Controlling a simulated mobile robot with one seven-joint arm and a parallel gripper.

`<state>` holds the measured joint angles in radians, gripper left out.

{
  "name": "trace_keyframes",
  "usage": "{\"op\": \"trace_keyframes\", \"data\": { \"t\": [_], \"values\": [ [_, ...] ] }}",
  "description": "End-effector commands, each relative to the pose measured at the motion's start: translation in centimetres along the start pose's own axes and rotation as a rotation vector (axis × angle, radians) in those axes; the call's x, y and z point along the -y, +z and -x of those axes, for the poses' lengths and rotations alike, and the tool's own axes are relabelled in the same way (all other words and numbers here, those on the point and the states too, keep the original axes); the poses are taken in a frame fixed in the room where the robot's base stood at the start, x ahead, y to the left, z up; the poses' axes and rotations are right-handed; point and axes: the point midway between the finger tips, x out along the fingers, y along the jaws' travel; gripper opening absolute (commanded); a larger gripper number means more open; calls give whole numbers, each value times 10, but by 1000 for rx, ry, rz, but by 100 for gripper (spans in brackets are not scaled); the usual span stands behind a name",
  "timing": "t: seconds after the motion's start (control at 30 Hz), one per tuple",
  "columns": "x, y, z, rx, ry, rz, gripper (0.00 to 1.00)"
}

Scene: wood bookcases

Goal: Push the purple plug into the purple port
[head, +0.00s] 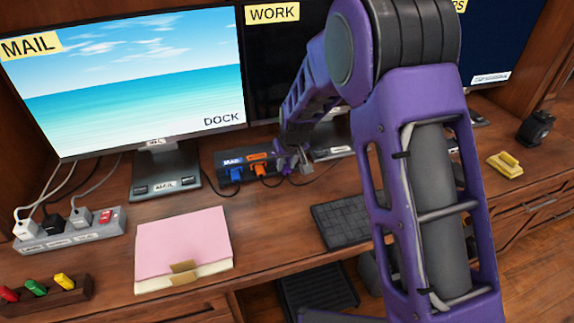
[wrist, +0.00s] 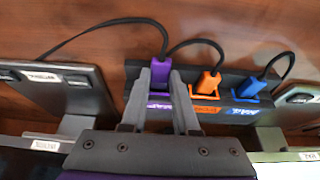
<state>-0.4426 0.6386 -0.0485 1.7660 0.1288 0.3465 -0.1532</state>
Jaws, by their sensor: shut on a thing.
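The purple plug (wrist: 159,73) is between the fingers of my gripper (wrist: 160,80) in the wrist view, with its black cable leading up and away. My gripper (head: 290,158) is shut on the plug, at the purple end of the dark port box (wrist: 129,73). The purple port is mostly hidden by the fingers; part of its purple label (wrist: 158,107) shows between them. The plug lines up with that place, but I cannot tell how deep it sits. In the head view the port box (head: 221,160) stands on the desk, and my arm and gripper cover its right end.
Blue (head: 236,174) and orange (head: 259,169) plugs sit in the neighbouring ports, the orange one close beside my gripper. Monitors stand behind, including the MAIL screen (head: 125,75). A pink folder (head: 183,243), a power strip (head: 70,237) and a keyboard (head: 345,220) lie on the desk.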

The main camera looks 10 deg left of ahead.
Motion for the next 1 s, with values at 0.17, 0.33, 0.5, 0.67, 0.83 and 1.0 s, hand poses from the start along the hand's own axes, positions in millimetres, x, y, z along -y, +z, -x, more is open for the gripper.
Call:
{"op": "trace_keyframes", "data": {
  "t": [0.17,0.33,0.5,0.67,0.83,1.0],
  "values": [
    [0,-4,-2,1,0,0,0],
    [0,-8,-4,1,0,0,0],
    [0,-12,-5,0,0,0,0],
    [0,-16,-6,0,0,0,0],
    [0,-16,-7,1,0,0,48],
    [0,-16,-7,0,0,0,63]
  ]
}}
